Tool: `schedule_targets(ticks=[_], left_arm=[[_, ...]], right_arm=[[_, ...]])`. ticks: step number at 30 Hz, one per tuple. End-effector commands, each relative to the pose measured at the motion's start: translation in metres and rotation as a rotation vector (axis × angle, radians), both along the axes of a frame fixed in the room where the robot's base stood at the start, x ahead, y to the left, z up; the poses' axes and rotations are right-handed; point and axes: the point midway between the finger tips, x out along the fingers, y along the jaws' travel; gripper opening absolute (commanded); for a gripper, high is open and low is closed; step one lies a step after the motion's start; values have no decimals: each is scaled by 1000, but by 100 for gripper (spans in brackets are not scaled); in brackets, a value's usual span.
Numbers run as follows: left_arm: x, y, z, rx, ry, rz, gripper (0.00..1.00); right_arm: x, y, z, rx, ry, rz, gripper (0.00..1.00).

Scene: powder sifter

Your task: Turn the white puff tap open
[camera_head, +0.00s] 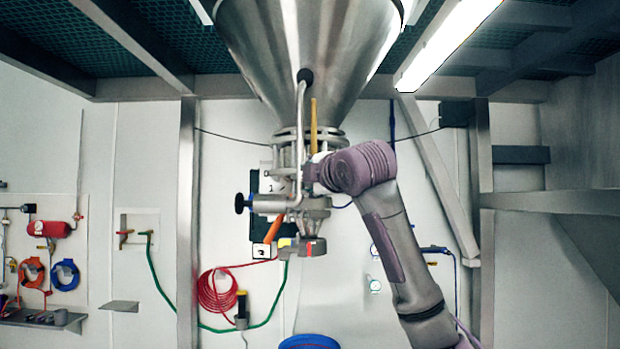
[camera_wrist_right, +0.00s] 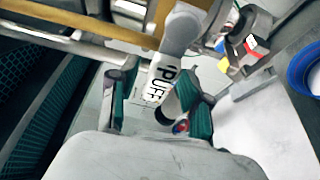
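The white puff tap (camera_wrist_right: 160,84) shows in the right wrist view as a white piece lettered "PUFF", joined to a pale rounded arm above it. My right gripper (camera_wrist_right: 163,98) has its two green-padded fingers on either side of the lettered piece. A gap shows between the left finger and the tap; the right finger is close to it, and I cannot tell if it touches. In the head view my right arm reaches up from the lower right to the pipework under the steel hopper, and its wrist hides most of the gripper and tap. My left gripper is not in view.
The steel hopper (camera_head: 310,45) hangs above the pipework, with a yellow bar (camera_head: 314,122) and a curved pipe (camera_head: 300,130) close to my wrist. A blue bin (camera_head: 309,342) stands below. Red and green hoses hang on the wall behind. Free room lies left of the pipework.

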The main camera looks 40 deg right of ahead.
Motion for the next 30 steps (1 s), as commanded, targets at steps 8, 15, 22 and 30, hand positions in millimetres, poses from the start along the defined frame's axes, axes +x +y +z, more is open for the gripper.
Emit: schedule_targets(ticks=[8, 15, 22, 30], left_arm=[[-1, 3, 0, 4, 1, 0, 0], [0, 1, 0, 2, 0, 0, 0], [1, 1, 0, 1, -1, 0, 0], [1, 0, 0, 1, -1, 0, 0]], right_arm=[[-4, 1, 2, 1, -4, 0, 48], [-41, 12, 3, -2, -7, -1, 48], [-87, 28, 2, -2, -7, 0, 48], [-113, 36, 1, 1, -1, 0, 48]])
